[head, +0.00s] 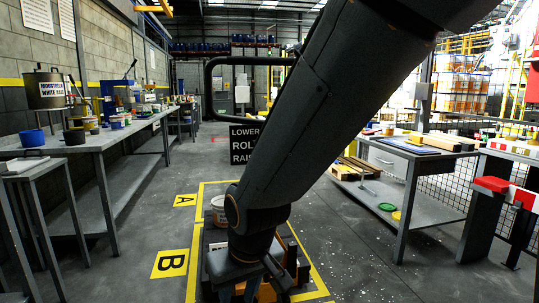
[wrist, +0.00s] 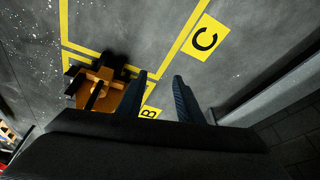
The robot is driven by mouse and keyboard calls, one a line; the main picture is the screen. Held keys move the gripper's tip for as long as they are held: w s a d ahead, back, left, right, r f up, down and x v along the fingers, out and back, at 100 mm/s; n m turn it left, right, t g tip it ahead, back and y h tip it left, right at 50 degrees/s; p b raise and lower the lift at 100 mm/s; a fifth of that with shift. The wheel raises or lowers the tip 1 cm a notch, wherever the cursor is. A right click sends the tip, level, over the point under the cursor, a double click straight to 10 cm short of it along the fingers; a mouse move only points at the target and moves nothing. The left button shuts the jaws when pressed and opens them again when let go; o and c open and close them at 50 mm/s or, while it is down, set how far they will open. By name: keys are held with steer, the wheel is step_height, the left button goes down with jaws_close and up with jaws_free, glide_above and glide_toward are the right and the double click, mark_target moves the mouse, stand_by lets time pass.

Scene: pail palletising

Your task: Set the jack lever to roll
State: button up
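A black looped handle (head: 213,92) stands upright in the head view, partly behind my arm. Below it hangs a black sign (head: 245,144) with LOWER, ROLL and RAISE lettered in white, its right side cut off by my arm. I cannot make out a separate lever or its setting. In the wrist view my gripper (wrist: 159,76) has its two dark fingers apart, with only floor showing between them. An orange and black object (wrist: 100,88) lies left of the fingers, apart from them.
A white pail (head: 218,208) stands beside my arm. A long bench (head: 95,142) runs along the left; a worktable (head: 405,150) stands right. The aisle floor between is mostly clear.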

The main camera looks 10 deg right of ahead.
steer(key=w+d+r+m+t+p, duration=0.1)
steer(key=w+d+r+t+p, duration=0.15)
steer(key=w, duration=0.35)
steer(key=w+d+r+m+t+p, duration=0.1)
steer(key=w+d+r+t+p, duration=0.15)
steer(key=w, duration=0.45)
steer(key=w+d+r+m+t+p, duration=0.1)
steer(key=w+d+r+t+p, duration=0.15)
steer(key=w, duration=0.35)
steer(key=w+d+r+m+t+p, duration=0.2)
steer(key=w+d+r+t+p, duration=0.2)
steer(key=w+d+r+t, duration=0.35)
steer(key=w+r, duration=0.1)
steer(key=w, duration=0.9)
steer(key=shift+r, duration=0.35)
steer(key=shift+w, duration=0.1)
jaws_close()
